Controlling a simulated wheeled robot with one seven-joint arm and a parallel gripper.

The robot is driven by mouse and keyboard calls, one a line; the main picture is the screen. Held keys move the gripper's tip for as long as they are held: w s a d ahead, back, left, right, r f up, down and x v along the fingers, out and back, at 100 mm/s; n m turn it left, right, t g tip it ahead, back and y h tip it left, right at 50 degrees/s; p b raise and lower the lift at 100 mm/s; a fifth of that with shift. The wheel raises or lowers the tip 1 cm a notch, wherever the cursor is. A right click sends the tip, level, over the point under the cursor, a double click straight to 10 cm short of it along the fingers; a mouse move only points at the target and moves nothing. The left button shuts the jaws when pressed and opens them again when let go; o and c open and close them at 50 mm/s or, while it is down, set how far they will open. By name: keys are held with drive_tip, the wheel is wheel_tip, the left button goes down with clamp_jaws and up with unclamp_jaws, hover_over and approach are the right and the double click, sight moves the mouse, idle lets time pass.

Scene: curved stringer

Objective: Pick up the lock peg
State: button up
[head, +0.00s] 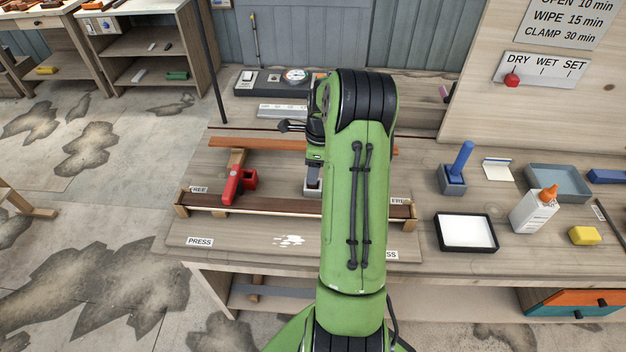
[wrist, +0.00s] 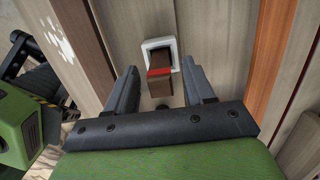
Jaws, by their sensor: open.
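A brown square peg with a red band, which looks like the lock peg (wrist: 161,90), stands in a pale square socket (wrist: 174,47) in the wrist view. My gripper (wrist: 160,76) is open, with one finger on each side of the peg. I cannot tell whether either finger touches it. In the head view my gripper is mostly hidden by my green arm. The peg itself cannot be made out there.
A long brown strip (head: 290,205) lies along the bench with a red clamp (head: 233,186) at its left. To the right are a blue peg (head: 461,159) in a grey block, a white-filled tray (head: 466,232), a glue bottle (head: 535,212) and a yellow block (head: 584,235).

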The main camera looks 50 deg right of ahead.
wheel_tip(320, 180, down, 2)
drive_tip(key=shift+w+f, duration=0.1)
drive_tip(key=shift+w, duration=0.05)
clamp_jaws()
